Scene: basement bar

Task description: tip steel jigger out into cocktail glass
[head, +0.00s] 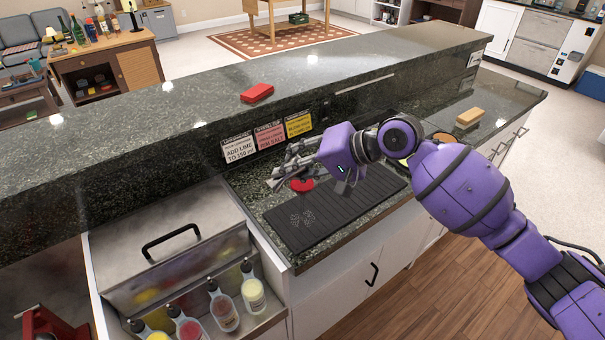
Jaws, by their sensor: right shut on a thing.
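My right gripper (286,172) reaches in from the right over the black bar mat (360,199), its fingers pointing left. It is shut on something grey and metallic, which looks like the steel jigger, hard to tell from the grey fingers. I cannot tell how far it is tilted. I cannot make out the cocktail glass for certain. Faint pale outlines (302,217) show on the mat left of its middle, and I cannot tell whether they are clear glass or print. My left gripper is not in view.
A red round thing (301,185) shows just below the gripper. Three recipe cards (269,136) stand against the raised ledge behind. A red block (257,93) lies on the ledge, a tan block (469,117) on the counter at right. Several bottles (223,310) stand in the steel well at lower left.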

